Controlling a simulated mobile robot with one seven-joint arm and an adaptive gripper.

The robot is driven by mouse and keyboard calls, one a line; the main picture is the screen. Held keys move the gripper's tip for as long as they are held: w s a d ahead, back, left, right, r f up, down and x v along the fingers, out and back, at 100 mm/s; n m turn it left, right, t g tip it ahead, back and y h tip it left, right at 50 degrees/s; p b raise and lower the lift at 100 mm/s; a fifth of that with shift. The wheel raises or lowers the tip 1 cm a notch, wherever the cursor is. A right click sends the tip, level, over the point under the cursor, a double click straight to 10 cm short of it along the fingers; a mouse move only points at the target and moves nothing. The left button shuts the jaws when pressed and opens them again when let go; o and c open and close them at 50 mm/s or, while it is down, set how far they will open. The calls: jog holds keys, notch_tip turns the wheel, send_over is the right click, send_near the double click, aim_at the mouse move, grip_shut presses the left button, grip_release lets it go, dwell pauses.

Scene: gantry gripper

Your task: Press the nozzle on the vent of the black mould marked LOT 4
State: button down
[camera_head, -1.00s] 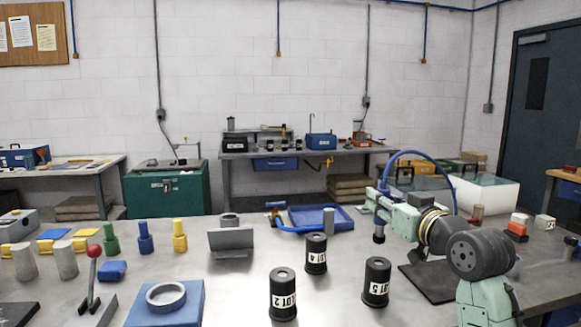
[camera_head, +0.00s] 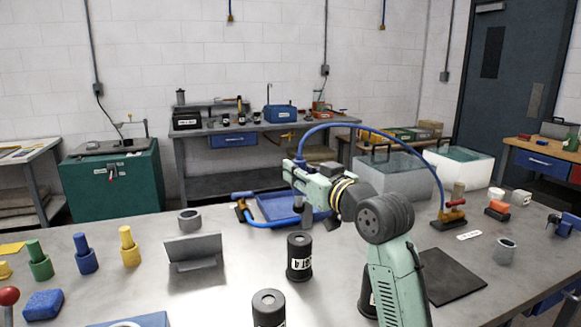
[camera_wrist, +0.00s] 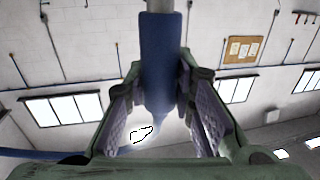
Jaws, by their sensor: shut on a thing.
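The black mould marked LOT 4 (camera_head: 300,259) stands upright on the grey bench, its top vent facing up. My gripper (camera_head: 298,190) is above it in the head view, shut on the nozzle (camera_head: 298,204), which points down. The nozzle's tip looks a little above the mould's top, apart from it; the depth between them is unclear. In the wrist view the blue nozzle body (camera_wrist: 163,65) sits between both finger pads, and its far end is out of sight. Another black mould (camera_head: 268,309) stands in front, cut by the picture's edge. A third (camera_head: 367,295) is mostly hidden behind my arm.
A blue hose (camera_head: 375,132) arches from my gripper to an orange fitting (camera_head: 452,215). A grey angled plate (camera_head: 193,248) stands left of LOT 4. A blue tray (camera_head: 278,207) lies behind it. A dark mat (camera_head: 448,275) lies to the right.

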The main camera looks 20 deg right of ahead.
aim_at(302, 202)
jog(key=shift+s+d+f+b, duration=0.15)
jog(key=shift+f+b, duration=0.35)
jog(key=shift+f, duration=0.6)
jog(key=shift+f+b, duration=1.1)
jog(key=shift+f, duration=0.7)
jog(key=shift+f+b, duration=0.45)
jog(key=shift+f, duration=0.15)
jog(key=shift+r+p, duration=2.1)
jog(key=shift+r, duration=1.4)
